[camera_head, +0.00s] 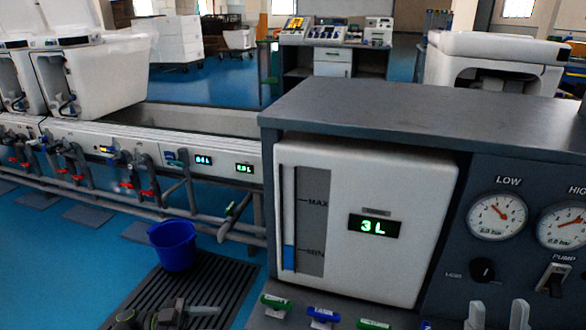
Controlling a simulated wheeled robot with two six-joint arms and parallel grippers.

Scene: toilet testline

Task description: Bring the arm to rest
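My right gripper (497,316) shows at the bottom right edge. Only its two pale grey fingertips are in view, pointing up with a gap between them. It looks open, and I see nothing between the fingers. They show in front of the lower part of the dark control panel (452,265); I cannot tell how far apart they are from it. The rest of the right arm is cut off by the frame.
A test cabinet (350,110) with a white water tank reading 3 L fills the right. Coloured valve handles (322,315) line its lower front. White toilets (92,75) stand at left. Blue floor is open at lower left.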

